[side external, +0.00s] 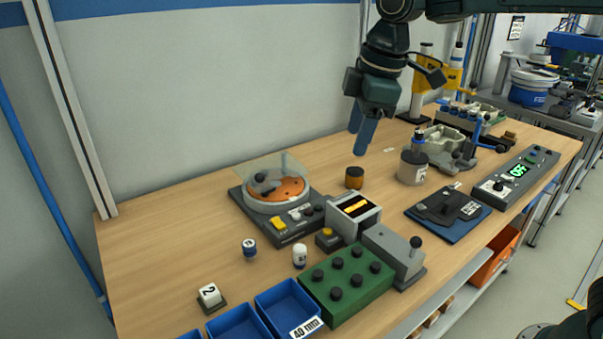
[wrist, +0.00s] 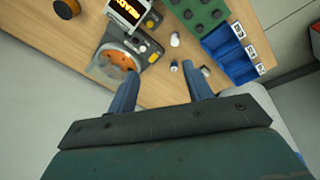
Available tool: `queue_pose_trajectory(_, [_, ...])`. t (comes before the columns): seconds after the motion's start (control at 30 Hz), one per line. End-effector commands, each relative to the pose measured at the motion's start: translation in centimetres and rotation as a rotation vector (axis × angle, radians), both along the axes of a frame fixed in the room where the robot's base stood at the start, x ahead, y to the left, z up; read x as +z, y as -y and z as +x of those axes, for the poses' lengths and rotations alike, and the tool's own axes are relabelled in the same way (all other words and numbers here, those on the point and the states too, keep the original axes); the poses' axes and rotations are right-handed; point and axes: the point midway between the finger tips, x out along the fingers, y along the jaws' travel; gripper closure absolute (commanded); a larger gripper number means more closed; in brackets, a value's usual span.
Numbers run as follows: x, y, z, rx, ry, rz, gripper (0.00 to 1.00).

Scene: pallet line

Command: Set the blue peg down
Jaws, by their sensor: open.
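The blue peg (side external: 250,252) is small, with a pale marked top, and stands upright on the wooden table in front of the round orange machine. In the wrist view a small peg (wrist: 174,66), probably the same one, shows near the right fingertip. My gripper (side external: 358,142) is high above the back of the table, to the right of the peg and well clear of it. Its two blue fingers (wrist: 161,70) are apart with nothing between them. Nothing is touching the peg.
A white peg (side external: 300,257) and a number block (side external: 210,295) stand nearby. The orange-disc machine (side external: 283,226), a green block with black knobs (side external: 345,292) and blue bins (side external: 280,300) crowd the front. The table's left part is clear.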

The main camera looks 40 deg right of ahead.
Motion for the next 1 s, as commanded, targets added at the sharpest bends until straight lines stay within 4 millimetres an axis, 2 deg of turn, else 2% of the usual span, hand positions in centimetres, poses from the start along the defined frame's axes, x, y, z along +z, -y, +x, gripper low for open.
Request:
queue_pose_trajectory(0.2, [1.2, 2.9, -5.1, -0.193, 0.048, 0.049, 0.5])
queue_pose_trajectory(0.47, [1.1, 5.6, -11.3, -0.42, 0.102, 0.115, 0.5])
queue_pose_trajectory(0.8, [-1.4, 8.1, -19.0, -0.71, 0.171, 0.214, 0.5])
queue_pose_trajectory(1.0, [-3.4, 8.9, -22.3, -0.846, 0.204, 0.266, 0.5])
